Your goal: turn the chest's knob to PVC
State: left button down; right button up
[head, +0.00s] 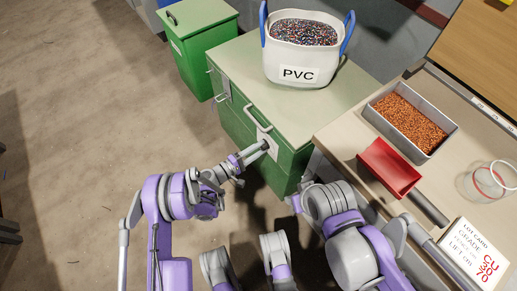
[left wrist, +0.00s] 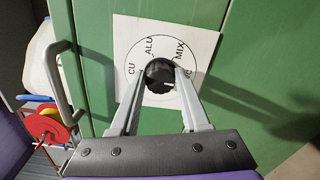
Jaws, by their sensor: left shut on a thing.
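The green chest (head: 232,122) stands in the middle of the head view, with a white dial plate on its front. In the left wrist view the dial plate (left wrist: 205,45) reads CU, ALU and MIX, with a fourth label at lower right partly hidden by a finger. The round black knob (left wrist: 159,70) sits at the dial's centre. A small pale mark shows low on it; I cannot tell for sure which label it points at. My left gripper (head: 267,147) is at the chest front, its two fingers shut on the knob, one on each side. My right gripper cannot be made out.
A white PVC tub (head: 296,72) with blue handles stands on the chest. To the right, a table holds a grey tray of copper granules (head: 431,136), a red scoop (head: 389,168), a glass jar and a lot card (head: 474,252). A green bin (head: 193,50) stands behind left.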

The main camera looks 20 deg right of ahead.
pick_arm(q)
jog(key=shift+c, duration=1.9)
grip_release()
jog(key=p+v, duration=0.2)
jog(key=v, duration=0.9)
